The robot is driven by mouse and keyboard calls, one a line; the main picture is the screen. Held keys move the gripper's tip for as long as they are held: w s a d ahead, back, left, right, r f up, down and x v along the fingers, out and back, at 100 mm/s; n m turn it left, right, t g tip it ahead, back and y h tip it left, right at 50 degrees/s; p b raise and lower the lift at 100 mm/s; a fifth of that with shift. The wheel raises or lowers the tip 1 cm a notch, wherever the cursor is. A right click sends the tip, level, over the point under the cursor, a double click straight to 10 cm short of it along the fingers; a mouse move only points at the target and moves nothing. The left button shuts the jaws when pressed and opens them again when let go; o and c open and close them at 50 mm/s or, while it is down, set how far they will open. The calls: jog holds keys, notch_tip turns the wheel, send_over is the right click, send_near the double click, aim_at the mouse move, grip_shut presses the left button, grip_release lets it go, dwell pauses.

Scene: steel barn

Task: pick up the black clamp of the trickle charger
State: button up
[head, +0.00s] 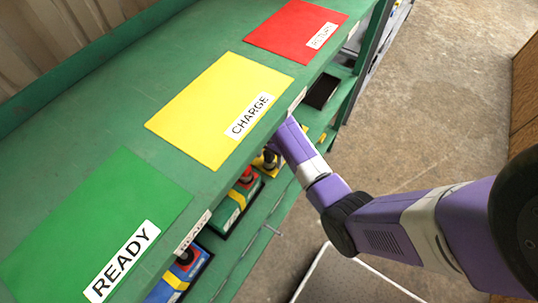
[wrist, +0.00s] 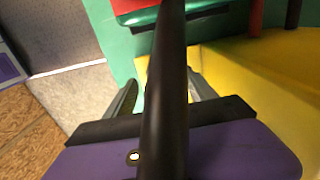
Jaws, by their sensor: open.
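In the wrist view my gripper (wrist: 162,92) is open, with a grey finger on each side. A long dark bar (wrist: 165,60) runs up the middle, very near the camera; I cannot tell what it is or whether the fingers touch it. A red upright piece (wrist: 257,14) and a black one (wrist: 293,12) stand at the top right by a yellow surface (wrist: 265,85); they may be the charger's clamps, but I cannot tell. In the head view my gripper is hidden under the bench edge, near a yellow item with a black part (head: 268,161).
The green bench top (head: 110,110) carries green READY (head: 95,215), yellow CHARGE (head: 215,105) and red (head: 290,30) mats. Below its edge, a red-and-green box (head: 243,190) and a blue-and-yellow box (head: 180,275) stand on a lower shelf. Concrete floor (head: 440,100) lies open to the right.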

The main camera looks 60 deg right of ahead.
jog(key=shift+f, duration=0.75)
grip_shut()
jog(key=shift+r, duration=0.1)
jog(key=shift+r, duration=0.8)
jog(key=shift+s+r+b, duration=0.35)
jog(key=shift+s+r, duration=0.1)
jog(key=shift+r, duration=0.4)
jog(key=s+r+p, duration=0.3)
jog(key=s, duration=1.4)
jog(key=shift+d+r, duration=0.15)
jog(key=shift+d, duration=0.15)
